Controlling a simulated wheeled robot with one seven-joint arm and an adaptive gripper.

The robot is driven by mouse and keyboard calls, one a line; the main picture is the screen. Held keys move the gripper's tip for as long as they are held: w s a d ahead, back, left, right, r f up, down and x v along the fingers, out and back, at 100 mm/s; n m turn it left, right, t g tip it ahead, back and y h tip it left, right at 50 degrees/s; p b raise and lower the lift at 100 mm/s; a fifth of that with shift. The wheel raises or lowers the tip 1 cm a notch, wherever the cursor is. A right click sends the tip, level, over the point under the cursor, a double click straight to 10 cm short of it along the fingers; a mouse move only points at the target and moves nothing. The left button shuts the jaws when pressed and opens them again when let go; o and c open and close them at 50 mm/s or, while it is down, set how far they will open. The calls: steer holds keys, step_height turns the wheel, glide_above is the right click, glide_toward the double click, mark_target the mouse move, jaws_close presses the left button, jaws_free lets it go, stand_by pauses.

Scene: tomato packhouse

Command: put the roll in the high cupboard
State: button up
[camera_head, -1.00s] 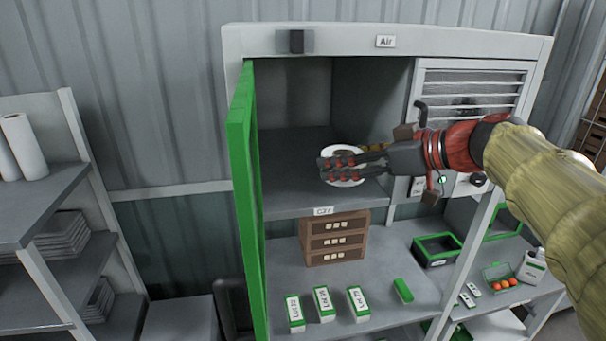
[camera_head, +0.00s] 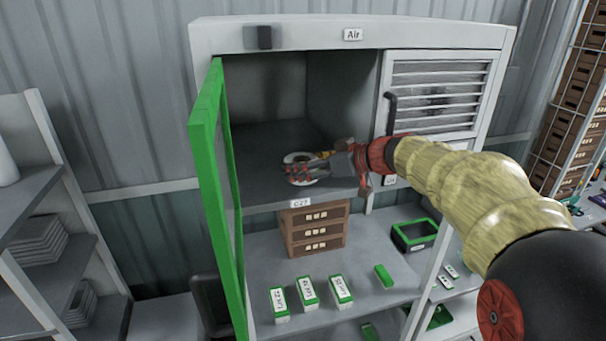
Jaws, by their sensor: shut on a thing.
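The roll (camera_head: 297,157) is a white ring with a dark centre. My gripper (camera_head: 296,174) is shut on it, with the fingers across its near side. The roll is inside the open high cupboard (camera_head: 265,143), just above or on its dark floor near the front edge; I cannot tell whether it touches. The cupboard's green-framed door (camera_head: 207,150) stands open on the left. My arm reaches in from the right. A small yellow-orange thing (camera_head: 325,155) shows behind my gripper, partly hidden.
A louvred panel (camera_head: 440,95) with a dark handle adjoins the cupboard on the right. Below are brown drawers (camera_head: 316,228), several green-and-white boxes (camera_head: 307,292) and a green-rimmed bin (camera_head: 414,235). The cupboard floor behind the roll looks mostly clear.

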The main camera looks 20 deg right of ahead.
mark_target(303, 187)
steer(key=shift+f, duration=1.45)
steer(key=o, duration=1.3)
steer(key=shift+f, duration=0.15)
steer(key=shift+s+d+r, duration=0.2)
steer(key=shift+d+r, duration=0.05)
steer(key=shift+r, duration=0.05)
steer(key=v, duration=1.1)
steer(key=shift+b, duration=0.4)
